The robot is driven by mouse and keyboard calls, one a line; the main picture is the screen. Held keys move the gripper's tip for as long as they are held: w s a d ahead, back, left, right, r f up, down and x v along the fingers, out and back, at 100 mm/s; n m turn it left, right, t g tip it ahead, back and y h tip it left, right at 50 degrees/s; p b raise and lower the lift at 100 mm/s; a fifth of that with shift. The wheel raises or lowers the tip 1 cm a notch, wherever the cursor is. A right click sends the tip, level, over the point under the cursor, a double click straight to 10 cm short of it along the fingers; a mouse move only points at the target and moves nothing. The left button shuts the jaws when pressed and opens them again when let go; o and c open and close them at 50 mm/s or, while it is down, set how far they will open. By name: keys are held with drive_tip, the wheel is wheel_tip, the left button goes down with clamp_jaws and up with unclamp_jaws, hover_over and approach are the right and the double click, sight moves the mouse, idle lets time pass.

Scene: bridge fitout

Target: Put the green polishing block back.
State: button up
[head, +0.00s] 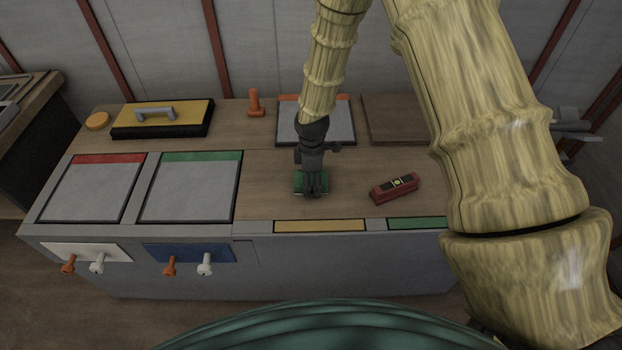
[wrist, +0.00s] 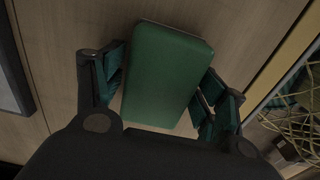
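The green polishing block (head: 298,186) lies on the wooden bench top, just behind the yellow strip on the front edge. My gripper (head: 312,190) points down over it and hides part of it. In the wrist view the block (wrist: 165,75) sits between the two fingers of my gripper (wrist: 165,88). The fingers are spread to either side of it. A narrow gap shows at the left finger; the right finger is very close, and I cannot tell if it touches. A tray with a red strip (head: 92,190) and a tray with a green strip (head: 190,190) are at left.
A red level-like tool (head: 395,188) lies right of my gripper. An orange-strip tray (head: 340,125) and a brown board (head: 395,118) are behind. A yellow-topped handled block (head: 162,118), an orange disc (head: 98,121) and an orange peg (head: 255,103) stand at the back left.

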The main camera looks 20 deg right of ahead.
sight(312, 177)
idle(0.3)
wheel_tip(312, 177, up, 12)
drive_tip(key=shift+r, duration=0.15)
idle(0.6)
idle(0.4)
